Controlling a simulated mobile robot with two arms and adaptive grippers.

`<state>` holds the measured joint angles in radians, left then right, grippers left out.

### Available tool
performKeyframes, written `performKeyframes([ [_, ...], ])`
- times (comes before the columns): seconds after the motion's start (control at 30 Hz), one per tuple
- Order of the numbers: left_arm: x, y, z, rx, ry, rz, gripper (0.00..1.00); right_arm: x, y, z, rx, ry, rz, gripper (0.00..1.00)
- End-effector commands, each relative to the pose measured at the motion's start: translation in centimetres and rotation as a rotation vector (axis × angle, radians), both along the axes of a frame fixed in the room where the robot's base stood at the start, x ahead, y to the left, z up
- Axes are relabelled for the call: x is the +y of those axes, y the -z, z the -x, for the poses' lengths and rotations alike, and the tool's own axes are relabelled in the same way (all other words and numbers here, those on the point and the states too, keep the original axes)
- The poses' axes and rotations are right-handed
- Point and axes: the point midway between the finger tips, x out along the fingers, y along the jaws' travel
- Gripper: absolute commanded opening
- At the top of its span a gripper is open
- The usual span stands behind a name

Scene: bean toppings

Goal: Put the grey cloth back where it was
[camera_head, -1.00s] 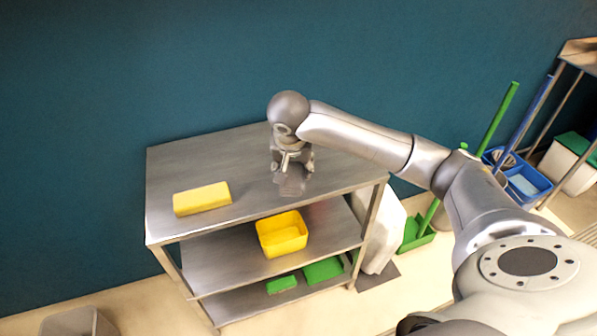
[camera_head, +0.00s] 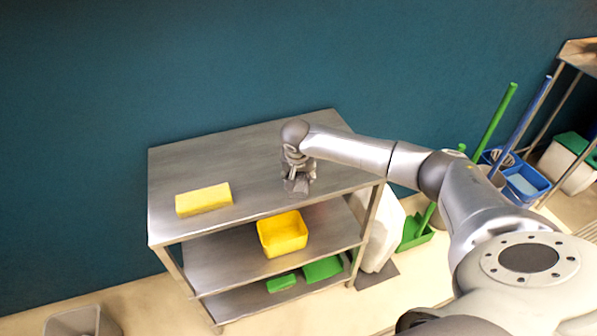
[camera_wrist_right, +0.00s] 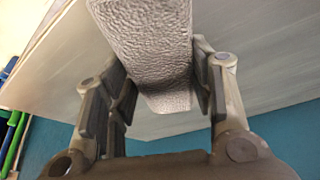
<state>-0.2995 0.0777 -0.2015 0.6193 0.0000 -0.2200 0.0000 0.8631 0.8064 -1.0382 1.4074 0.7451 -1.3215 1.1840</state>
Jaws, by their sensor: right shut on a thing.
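The grey cloth (camera_wrist_right: 150,45) is a thick, textured grey block between the two fingers of my right gripper (camera_wrist_right: 165,85) in the right wrist view. In the head view the right gripper (camera_head: 298,176) is low over the top shelf of the metal table (camera_head: 250,150), right of its middle, with the cloth (camera_head: 297,187) beneath it. The gripper is shut on the cloth. The cloth is at or just above the tabletop; I cannot tell whether it touches. My left gripper is not in view.
A yellow sponge-like block (camera_head: 203,199) lies on the tabletop to the left. A yellow bin (camera_head: 283,236) is on the middle shelf, and green items (camera_head: 322,269) are on the bottom shelf. Between block and gripper the tabletop is clear. A blue-green wall (camera_head: 200,70) stands behind.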

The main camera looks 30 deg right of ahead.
Motion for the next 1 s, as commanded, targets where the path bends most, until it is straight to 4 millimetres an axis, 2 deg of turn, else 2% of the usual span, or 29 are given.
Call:
performKeyframes([
  [0.33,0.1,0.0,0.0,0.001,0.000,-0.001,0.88,0.1,0.4,0.0,-0.001,0.000,-0.001,0.27],
  [0.37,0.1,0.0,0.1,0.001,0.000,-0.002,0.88,0.1,0.4,0.0,-0.001,0.000,-0.001,0.51],
  [0.53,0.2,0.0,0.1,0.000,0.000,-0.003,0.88,0.0,0.4,0.0,-0.001,0.000,-0.001,0.71],
  [0.83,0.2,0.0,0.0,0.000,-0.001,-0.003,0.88,0.0,0.3,0.0,-0.002,0.001,0.000,0.71],
  [1.0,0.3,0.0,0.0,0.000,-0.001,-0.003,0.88,0.2,-0.7,0.2,-0.002,0.000,-0.001,0.71],
])
